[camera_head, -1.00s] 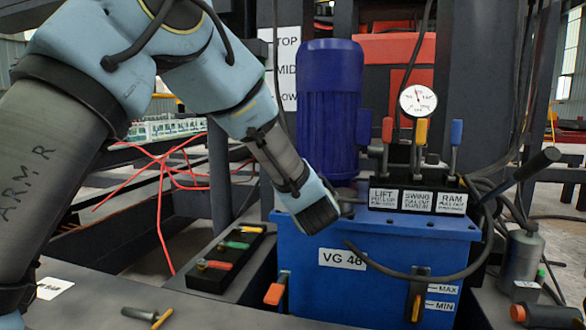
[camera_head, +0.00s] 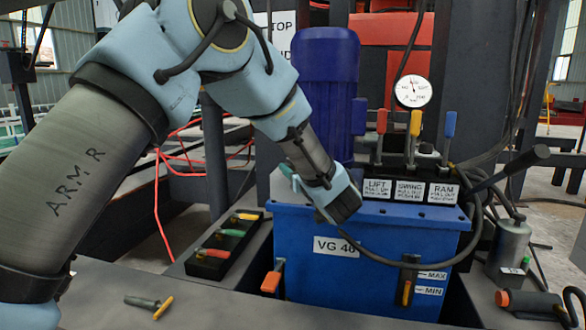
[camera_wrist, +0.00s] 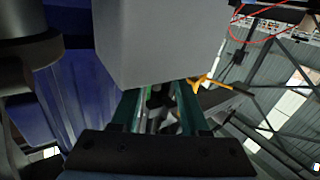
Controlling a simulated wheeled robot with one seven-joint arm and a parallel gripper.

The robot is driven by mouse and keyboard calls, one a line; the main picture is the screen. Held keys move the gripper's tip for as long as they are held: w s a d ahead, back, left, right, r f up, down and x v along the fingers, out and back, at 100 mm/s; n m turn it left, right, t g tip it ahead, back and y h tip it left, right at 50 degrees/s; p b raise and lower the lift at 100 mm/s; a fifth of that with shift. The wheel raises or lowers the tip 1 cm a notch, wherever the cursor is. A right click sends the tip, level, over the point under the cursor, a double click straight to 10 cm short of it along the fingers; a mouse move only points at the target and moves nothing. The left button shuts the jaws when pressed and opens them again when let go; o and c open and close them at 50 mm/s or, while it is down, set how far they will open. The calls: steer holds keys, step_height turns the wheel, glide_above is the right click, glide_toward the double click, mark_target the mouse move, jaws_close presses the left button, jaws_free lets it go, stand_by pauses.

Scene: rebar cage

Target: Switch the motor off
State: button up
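The blue ribbed motor (camera_head: 325,85) stands upright on the blue tank (camera_head: 370,275) in the head view. In the wrist view a blue ribbed body, likely the motor (camera_wrist: 85,95), is at the left. A plain grey box (camera_wrist: 160,40) fills the upper middle there, very close to the fingers; I cannot tell whether they touch it. My gripper (camera_wrist: 158,110) shows two teal fingers with a gap between them and nothing clearly held. In the head view my wrist is in front of the tank's upper left, with a teal finger (camera_head: 288,174) pointing up-left. No motor switch is clearly visible.
Red, yellow and blue levers (camera_head: 415,125) stand above the LIFT, SWING and RAM labels, below a round gauge (camera_head: 413,91). A black hose loops across the tank front. A black tray (camera_head: 225,250) with coloured handles lies left of the tank.

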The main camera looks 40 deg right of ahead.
steer(key=o, duration=0.4)
steer(key=p+v, duration=0.3)
steer(key=v, duration=0.7)
steer(key=shift+s+a, duration=0.15)
steer(key=shift+s, duration=0.2)
